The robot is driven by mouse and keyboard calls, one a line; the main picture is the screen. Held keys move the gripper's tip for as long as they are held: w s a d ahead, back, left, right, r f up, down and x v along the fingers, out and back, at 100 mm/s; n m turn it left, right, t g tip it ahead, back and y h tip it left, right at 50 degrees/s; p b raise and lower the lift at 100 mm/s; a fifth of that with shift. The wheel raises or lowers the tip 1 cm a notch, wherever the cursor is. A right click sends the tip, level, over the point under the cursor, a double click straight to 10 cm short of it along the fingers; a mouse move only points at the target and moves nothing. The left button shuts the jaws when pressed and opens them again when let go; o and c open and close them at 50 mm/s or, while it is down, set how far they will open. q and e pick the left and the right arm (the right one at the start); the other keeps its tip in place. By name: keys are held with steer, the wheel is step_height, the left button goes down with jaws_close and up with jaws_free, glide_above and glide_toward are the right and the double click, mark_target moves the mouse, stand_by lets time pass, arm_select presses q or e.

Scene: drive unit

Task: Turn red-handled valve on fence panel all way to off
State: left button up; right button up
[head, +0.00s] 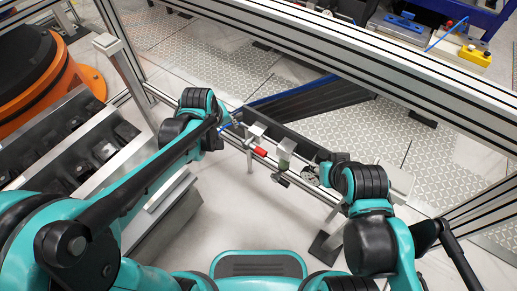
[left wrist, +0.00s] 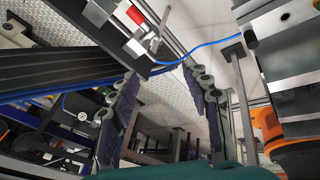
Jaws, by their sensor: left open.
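The red-handled valve (head: 260,152) sits on the rail of the fence panel, near the middle of the head view. Its short red handle also shows at the top of the left wrist view (left wrist: 136,15), beside a silver fitting. A blue hose (left wrist: 190,54) runs from beside the valve. My left gripper (left wrist: 165,75) is open and empty, its two dark padded fingers spread, with the valve beyond and above them, apart. In the head view its fingers are mostly hidden by my left wrist, left of the valve. My right arm ends right of the valve; its finger state is unclear.
A dark ribbed ramp (head: 310,102) lies behind. Metal fence posts (head: 122,65) and an orange machine (head: 40,70) stand at the left. Patterned floor lies beyond the fence.

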arm_select(q)
steer(key=w+d+f+n, duration=0.2)
steer(key=w+d+f, duration=0.1)
steer(key=w+f, duration=0.2)
steer(key=n+g+p, duration=0.1)
steer(key=n+g, duration=0.1)
steer(key=n, duration=0.1)
glide_above(259, 150)
steer(key=s+a, duration=0.2)
step_height(259, 150, down, 17)
steer(key=shift+h, duration=0.3)
steer(key=b+x, duration=0.1)
steer(key=x, duration=0.2)
steer(key=b+x, duration=0.1)
steer(key=x, duration=0.4)
steer(key=shift+w+d+f+b, duration=0.1)
steer(key=shift+d+f+b, duration=0.1)
steer(key=shift+d+b, duration=0.2)
jaws_close()
steer(key=shift+r, duration=0.1)
